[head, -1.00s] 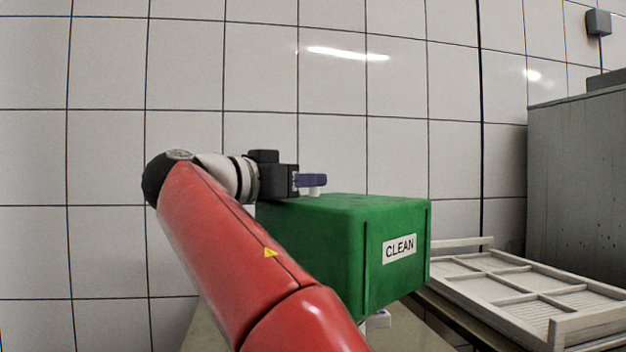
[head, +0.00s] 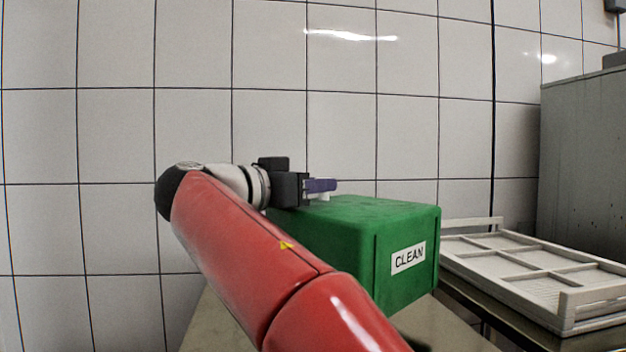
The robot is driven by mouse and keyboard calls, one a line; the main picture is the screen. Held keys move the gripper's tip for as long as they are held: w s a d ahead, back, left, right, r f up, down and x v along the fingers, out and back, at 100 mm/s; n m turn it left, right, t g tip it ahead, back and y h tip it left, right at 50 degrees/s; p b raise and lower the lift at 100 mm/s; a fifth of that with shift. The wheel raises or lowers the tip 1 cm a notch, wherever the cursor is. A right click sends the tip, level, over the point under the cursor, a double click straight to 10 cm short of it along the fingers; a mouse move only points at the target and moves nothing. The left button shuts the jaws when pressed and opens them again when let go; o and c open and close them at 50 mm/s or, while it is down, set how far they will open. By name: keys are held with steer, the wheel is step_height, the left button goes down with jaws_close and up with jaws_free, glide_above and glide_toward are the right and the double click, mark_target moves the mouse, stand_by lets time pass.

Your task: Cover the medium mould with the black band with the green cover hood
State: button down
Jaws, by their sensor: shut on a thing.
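The green cover hood (head: 335,240) is a box shape with a white "CLEAN" label on its front, upright in the middle of the head view. My gripper (head: 322,190), with purple fingers, is at the top of the hood and shut on it by a small white part, apparently its handle. My red arm hides the hood's lower left. I cannot tell whether the hood's lower edge touches the table. The medium mould with the black band is not visible; the space under and behind the hood is hidden.
A pale table top (head: 217,325) shows below the hood. A white slatted rack (head: 585,297) lies to the right, close beside the hood in the picture. A grey cabinet (head: 585,165) stands behind it at right. The tiled wall is behind.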

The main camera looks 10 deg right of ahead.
steer(key=shift+f+b, duration=2.45)
steer(key=shift+f, duration=0.2)
steer(key=c, duration=1)
jaws_free()
steer(key=shift+c, duration=0.2)
